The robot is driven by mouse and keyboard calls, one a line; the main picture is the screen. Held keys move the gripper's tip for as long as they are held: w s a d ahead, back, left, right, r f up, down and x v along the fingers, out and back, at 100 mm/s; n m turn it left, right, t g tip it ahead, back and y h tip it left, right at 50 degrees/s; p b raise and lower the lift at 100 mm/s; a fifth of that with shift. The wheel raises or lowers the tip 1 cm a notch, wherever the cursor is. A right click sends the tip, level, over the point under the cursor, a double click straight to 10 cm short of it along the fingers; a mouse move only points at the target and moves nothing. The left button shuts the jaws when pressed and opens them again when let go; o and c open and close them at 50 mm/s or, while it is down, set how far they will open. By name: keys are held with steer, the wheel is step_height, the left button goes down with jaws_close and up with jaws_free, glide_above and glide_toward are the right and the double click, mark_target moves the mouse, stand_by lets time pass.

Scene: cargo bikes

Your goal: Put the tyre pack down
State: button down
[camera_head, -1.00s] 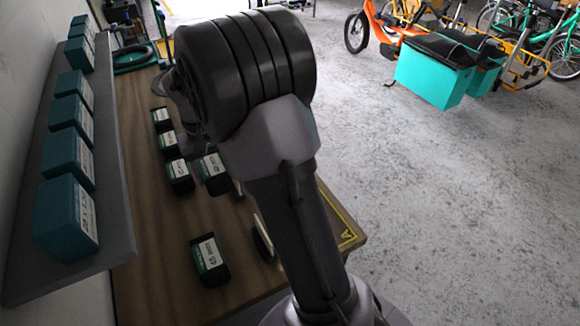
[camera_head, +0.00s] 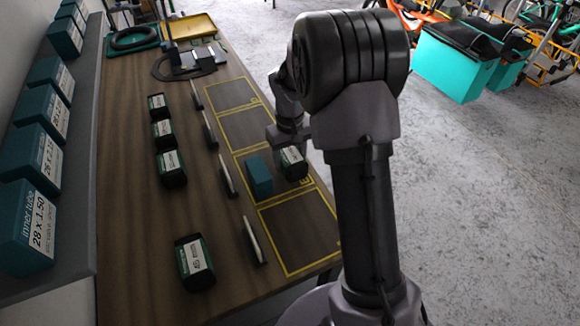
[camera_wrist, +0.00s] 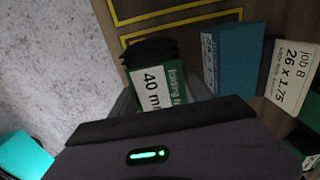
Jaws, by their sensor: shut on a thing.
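The tyre pack (camera_head: 293,163) is a black bundle with a green and white label. My gripper (camera_head: 291,140) is shut on it, over the yellow-outlined bay (camera_head: 284,184) at the bench's right edge. A teal inner tube box (camera_head: 259,177) stands in the same bay, just left of the pack. In the wrist view the pack (camera_wrist: 156,82) shows "40 mm" beyond my gripper (camera_wrist: 165,105), whose fingertips are mostly hidden. The teal box (camera_wrist: 232,58) and a "job B 26 x 1.75" card (camera_wrist: 291,78) are beside it. I cannot tell whether the pack touches the bench.
Several similar packs (camera_head: 171,168) stand in a row on the bench (camera_head: 130,220), with one nearer (camera_head: 195,262). Upright cards (camera_head: 226,180) line the bays' left side. The front bay (camera_head: 300,232) is empty. Teal boxes fill the left shelf (camera_head: 78,200).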

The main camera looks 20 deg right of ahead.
steer(key=shift+f, duration=0.8)
steer(key=shift+r, duration=0.15)
steer(key=c, duration=0.5)
jaws_free()
